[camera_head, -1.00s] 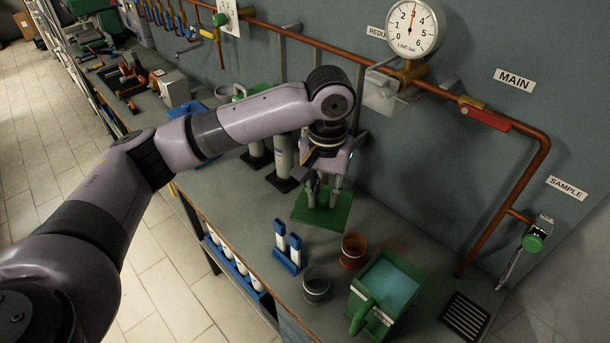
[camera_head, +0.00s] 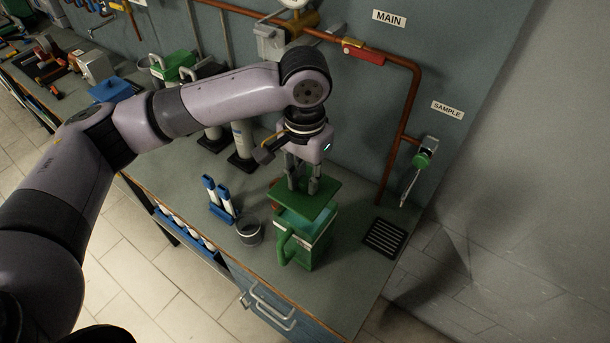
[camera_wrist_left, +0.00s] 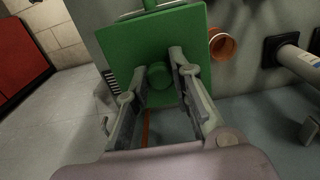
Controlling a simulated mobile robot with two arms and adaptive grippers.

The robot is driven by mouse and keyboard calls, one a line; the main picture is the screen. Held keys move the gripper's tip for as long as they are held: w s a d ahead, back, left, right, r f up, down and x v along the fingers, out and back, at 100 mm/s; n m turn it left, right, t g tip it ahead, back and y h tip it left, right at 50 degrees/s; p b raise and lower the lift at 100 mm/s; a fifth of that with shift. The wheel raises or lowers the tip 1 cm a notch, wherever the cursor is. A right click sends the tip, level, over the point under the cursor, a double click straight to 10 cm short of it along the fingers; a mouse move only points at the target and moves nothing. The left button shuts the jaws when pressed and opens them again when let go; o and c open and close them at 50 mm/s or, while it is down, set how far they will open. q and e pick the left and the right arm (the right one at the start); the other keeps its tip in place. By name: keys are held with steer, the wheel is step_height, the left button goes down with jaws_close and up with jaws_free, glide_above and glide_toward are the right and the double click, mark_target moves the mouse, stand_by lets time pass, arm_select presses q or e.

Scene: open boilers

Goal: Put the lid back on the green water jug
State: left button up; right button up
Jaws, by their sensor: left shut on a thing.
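The green lid (camera_head: 312,197) is a flat square plate with a round knob, which shows in the left wrist view (camera_wrist_left: 160,76). My left gripper (camera_head: 303,188) points down, with its fingers shut on the knob. The lid is held over the green water jug (camera_head: 298,248), which stands upright on the bench with its handle toward the front left. The lid appears slightly above the rim; a strip of teal shows below its edge. The lid hides most of the jug's opening, and the exact gap cannot be told. My right gripper is not in view.
A grey cup (camera_head: 249,232) stands just left of the jug. An orange-brown cup (camera_wrist_left: 222,44) is close by, mostly hidden in the head view. A blue stand with white tubes (camera_head: 219,200) is further left. A black drain grate (camera_head: 385,237) lies right of the jug.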

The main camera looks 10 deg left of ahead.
mark_target(306, 196)
arm_select(q)
steer(key=shift+d+f+b, duration=0.1)
steer(key=shift+f+b, duration=1.6)
steer(key=shift+b, duration=0.35)
steer(key=shift+f, duration=1.15)
steer(key=shift+r+p, duration=0.1)
steer(key=shift+p, duration=0.9)
steer(key=shift+f+p, duration=0.2)
steer(key=shift+p, duration=0.65)
steer(key=shift+p, duration=0.65)
stand_by(0.5)
steer(key=o, duration=1)
